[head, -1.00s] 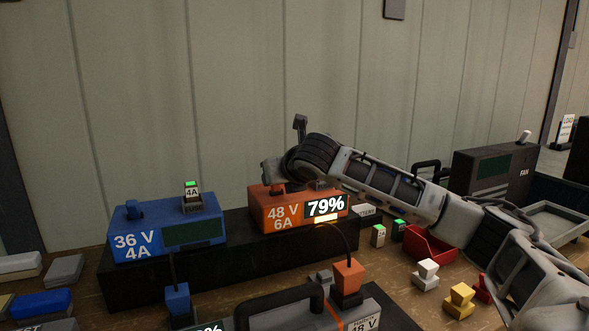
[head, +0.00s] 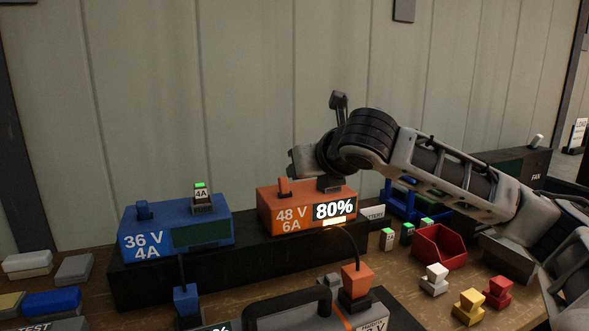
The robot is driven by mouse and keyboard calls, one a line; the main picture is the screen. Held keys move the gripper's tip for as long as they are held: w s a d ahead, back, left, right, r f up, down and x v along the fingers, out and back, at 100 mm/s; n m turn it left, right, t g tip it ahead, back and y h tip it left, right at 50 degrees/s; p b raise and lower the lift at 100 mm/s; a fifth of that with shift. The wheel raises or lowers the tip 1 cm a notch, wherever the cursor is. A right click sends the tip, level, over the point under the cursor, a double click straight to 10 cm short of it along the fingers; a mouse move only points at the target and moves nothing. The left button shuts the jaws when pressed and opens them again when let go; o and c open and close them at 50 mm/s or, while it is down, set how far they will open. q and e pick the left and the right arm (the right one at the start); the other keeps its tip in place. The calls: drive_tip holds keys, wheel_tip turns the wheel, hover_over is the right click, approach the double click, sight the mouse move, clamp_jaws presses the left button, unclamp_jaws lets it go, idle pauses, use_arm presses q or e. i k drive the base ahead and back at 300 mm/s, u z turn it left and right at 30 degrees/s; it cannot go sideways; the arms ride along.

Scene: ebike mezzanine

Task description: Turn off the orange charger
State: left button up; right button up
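The orange charger (head: 268,210), marked 48 V 6A, sits on a black riser. Its display (head: 334,209) is lit and reads 80%, with a glowing bar below it. A small orange switch lever (head: 283,187) stands up on its top at the left, and a dark block (head: 330,184) is on top further right. My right gripper (head: 298,159) is just above the charger top, pointing left, close above and right of the lever and apparently apart from it. Its fingers are too dark and edge-on to tell whether they are open. My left gripper is not in view.
A blue charger (head: 175,232) with a dark display stands left on the black riser (head: 190,268). In front is a battery case with a black handle (head: 290,303) and an orange plug (head: 357,280) on a cable. A red bin (head: 440,249) and small coloured blocks lie to the right.

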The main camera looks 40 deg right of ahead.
sight(285, 193)
drive_tip(key=k, duration=1)
